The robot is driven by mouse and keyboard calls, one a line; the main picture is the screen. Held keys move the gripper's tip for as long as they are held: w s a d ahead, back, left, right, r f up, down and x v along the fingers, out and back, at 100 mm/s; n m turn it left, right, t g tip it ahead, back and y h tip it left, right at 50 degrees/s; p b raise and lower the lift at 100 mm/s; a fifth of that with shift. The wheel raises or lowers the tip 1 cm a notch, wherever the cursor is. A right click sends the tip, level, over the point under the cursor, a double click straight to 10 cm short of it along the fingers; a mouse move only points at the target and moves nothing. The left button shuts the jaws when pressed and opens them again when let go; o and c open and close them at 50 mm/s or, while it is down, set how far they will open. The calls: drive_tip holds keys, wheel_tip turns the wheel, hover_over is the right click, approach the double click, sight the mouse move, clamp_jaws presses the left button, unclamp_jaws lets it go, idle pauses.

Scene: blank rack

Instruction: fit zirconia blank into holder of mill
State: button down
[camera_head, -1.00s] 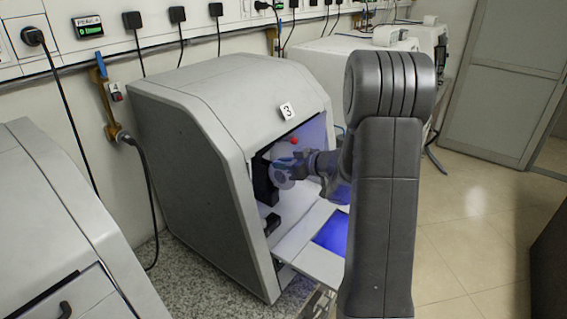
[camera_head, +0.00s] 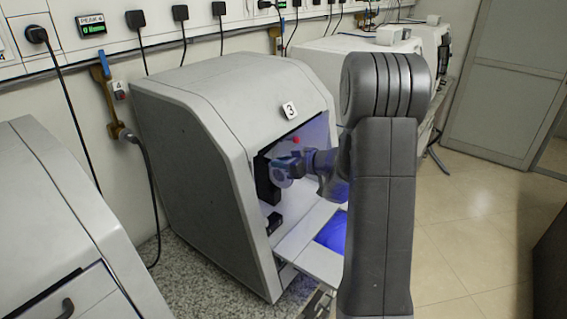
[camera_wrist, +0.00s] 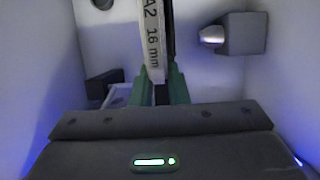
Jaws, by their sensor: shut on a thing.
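My gripper (camera_wrist: 160,88) is shut on the white zirconia blank (camera_wrist: 152,38), with its green fingers on either side of the lower edge. The blank is seen edge-on in the wrist view and reads "A2 16 mm". In the head view my gripper (camera_head: 297,166) is inside the open front of the mill (camera_head: 215,130) marked 3. The pale blank (camera_head: 280,176) is right by the black holder (camera_head: 266,182) on the left of the chamber. A dark upright part stands close against the blank's right side in the wrist view. Whether they touch is unclear.
A grey block with a metal nozzle (camera_wrist: 240,35) juts from the chamber's right wall in the wrist view. The lowered door (camera_head: 312,262) lies below my arm. A red knob (camera_head: 296,140) shows near the holder. Another machine (camera_head: 60,220) stands at the left.

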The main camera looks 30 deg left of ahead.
drive_tip(key=shift+a+f, duration=0.15)
drive_tip(key=shift+a, duration=0.5)
drive_tip(key=c, duration=1.3)
unclamp_jaws()
drive_tip(key=shift+d, duration=0.1)
drive_tip(key=b+v, duration=0.2)
drive_tip(key=v, duration=1.1)
drive_tip(key=shift+d, duration=0.3)
drive_tip(key=shift+a, duration=0.15)
drive_tip(key=p+x, duration=0.2)
drive_tip(key=x, duration=1.1)
drive_tip(key=shift+a, duration=0.25)
drive_tip(key=shift+d, duration=0.35)
